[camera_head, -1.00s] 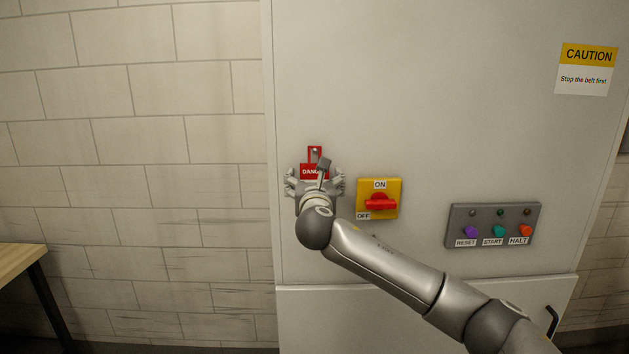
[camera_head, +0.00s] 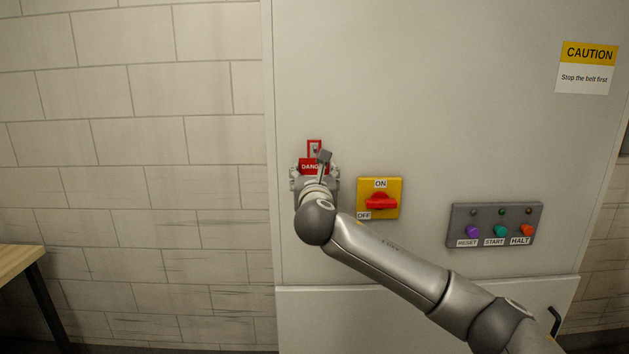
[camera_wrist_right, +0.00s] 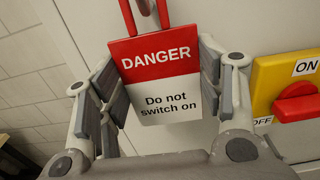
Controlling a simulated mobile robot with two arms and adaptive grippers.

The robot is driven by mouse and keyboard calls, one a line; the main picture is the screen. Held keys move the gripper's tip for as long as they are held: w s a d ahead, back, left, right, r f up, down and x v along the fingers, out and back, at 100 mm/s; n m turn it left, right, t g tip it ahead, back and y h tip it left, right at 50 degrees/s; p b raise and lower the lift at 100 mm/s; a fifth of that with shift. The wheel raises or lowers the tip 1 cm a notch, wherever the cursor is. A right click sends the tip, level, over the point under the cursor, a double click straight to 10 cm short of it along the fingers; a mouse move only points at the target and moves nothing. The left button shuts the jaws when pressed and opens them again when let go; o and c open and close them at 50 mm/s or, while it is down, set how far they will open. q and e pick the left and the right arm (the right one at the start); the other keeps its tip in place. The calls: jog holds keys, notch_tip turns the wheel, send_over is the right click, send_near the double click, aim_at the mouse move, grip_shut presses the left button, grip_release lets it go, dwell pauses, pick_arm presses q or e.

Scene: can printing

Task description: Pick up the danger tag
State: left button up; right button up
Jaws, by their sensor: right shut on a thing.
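The danger tag (camera_head: 310,167) hangs by its red loop from a hook on the grey cabinet, left of the yellow switch. In the right wrist view the tag (camera_wrist_right: 156,75) has a red top reading DANGER and a white lower part reading "Do not switch on". My right gripper (camera_head: 314,172) is at the tag. In the wrist view its fingers (camera_wrist_right: 160,85) stand on both sides of the tag, shut on its edges. The gripper hides the tag's lower part in the head view. My left gripper is not in view.
A yellow switch box (camera_head: 379,199) with a red knob is close to the right of the gripper. Further right is a grey button panel (camera_head: 494,225). A caution sign (camera_head: 586,68) is at upper right. A wooden table (camera_head: 18,262) stands at lower left.

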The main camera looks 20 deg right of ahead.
jog(key=b+v, duration=0.4)
jog(key=v, duration=1.2)
jog(key=shift+s+b, duration=0.25)
jog(key=shift+b, duration=0.1)
